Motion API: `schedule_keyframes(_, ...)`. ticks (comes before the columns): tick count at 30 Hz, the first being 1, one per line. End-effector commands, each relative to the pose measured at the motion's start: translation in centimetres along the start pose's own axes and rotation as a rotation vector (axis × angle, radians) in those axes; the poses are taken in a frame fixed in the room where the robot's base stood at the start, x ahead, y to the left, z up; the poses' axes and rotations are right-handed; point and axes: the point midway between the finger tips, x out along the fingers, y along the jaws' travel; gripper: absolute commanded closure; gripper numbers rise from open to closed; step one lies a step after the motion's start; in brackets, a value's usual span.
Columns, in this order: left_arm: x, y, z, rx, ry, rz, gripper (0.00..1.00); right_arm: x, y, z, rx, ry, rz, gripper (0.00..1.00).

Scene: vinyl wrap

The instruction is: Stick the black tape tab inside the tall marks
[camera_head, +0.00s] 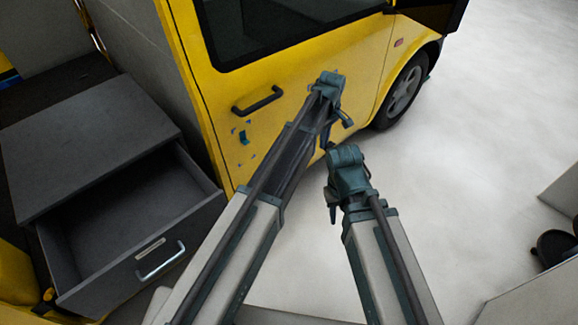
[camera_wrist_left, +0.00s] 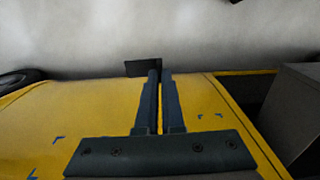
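My left gripper (camera_head: 329,88) is the higher one in the head view, in front of the yellow door. In the left wrist view its two fingers (camera_wrist_left: 161,75) are close together, shut on the black tape tab (camera_wrist_left: 140,68) at their tips. The tab sticks out to the left of the fingers. Small blue corner marks (camera_head: 243,137) are on the yellow door below its handle. Blue marks also show in the left wrist view (camera_wrist_left: 58,140); which are the tall ones I cannot tell. My right gripper (camera_head: 346,170) is lower, apart from the door; its fingers are not clear.
A black door handle (camera_head: 258,101) sticks out above the marks. A grey cabinet (camera_head: 85,140) with an open drawer (camera_head: 150,255) stands at the left. The vehicle's wheel (camera_head: 404,92) is to the right.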

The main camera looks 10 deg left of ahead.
Motion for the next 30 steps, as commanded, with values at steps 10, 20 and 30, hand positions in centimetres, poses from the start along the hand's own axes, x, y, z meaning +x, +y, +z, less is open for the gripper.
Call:
schedule_keyframes(10,8.0,-3.6,-4.9,0.276,0.032,-0.234,1.00,8.5,-0.8,-0.5,-0.002,0.000,0.002,0.65)
schedule_keyframes(20,12.6,-9.8,-10.1,0.834,0.335,-0.713,1.00,18.6,-1.7,-1.1,-0.004,0.001,0.005,0.65)
schedule_keyframes(30,13.0,-14.2,-13.0,1.208,0.903,-1.052,1.00,28.6,-2.5,-1.7,-0.006,0.001,0.009,0.65)
